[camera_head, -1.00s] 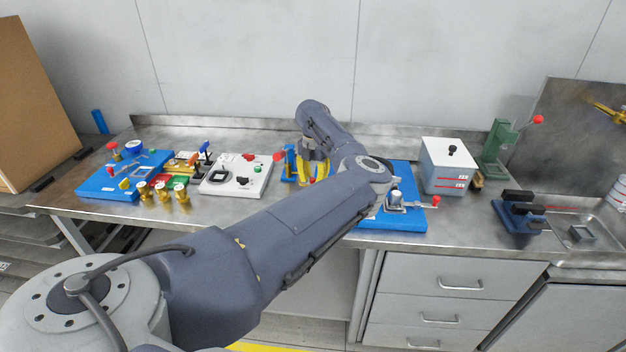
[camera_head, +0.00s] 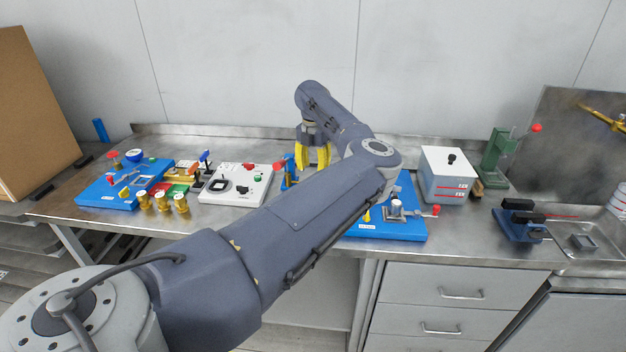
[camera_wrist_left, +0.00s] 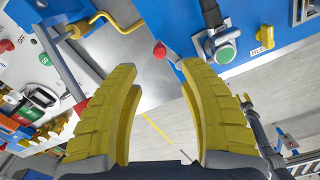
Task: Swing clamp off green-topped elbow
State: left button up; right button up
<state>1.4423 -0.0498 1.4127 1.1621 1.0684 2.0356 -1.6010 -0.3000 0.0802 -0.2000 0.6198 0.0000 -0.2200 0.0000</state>
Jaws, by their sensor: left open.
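My left gripper (camera_head: 312,158) is above the bench, between the white panel and the right-hand blue board. Its two yellow fingers are spread apart with nothing between them, as the left wrist view (camera_wrist_left: 165,115) also shows. In that view a fitting with a round green top (camera_wrist_left: 225,54) sits on a blue board (camera_wrist_left: 262,30), beyond the fingertips. A dark lever (camera_wrist_left: 211,14) lies against the fitting; I cannot tell how it joins. A red ball knob (camera_wrist_left: 160,50) is by the board's edge. In the head view my forearm hides part of this area.
The right-hand blue board (camera_head: 385,231) carries a metal clamp with a red knob (camera_head: 435,210). A white panel (camera_head: 228,188), brass fittings (camera_head: 162,201) and another blue board (camera_head: 103,193) are at left. A white box (camera_head: 447,180) and green press (camera_head: 495,155) are at right.

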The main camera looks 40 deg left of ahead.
pick_arm(q)
jog(key=shift+r, duration=1.8)
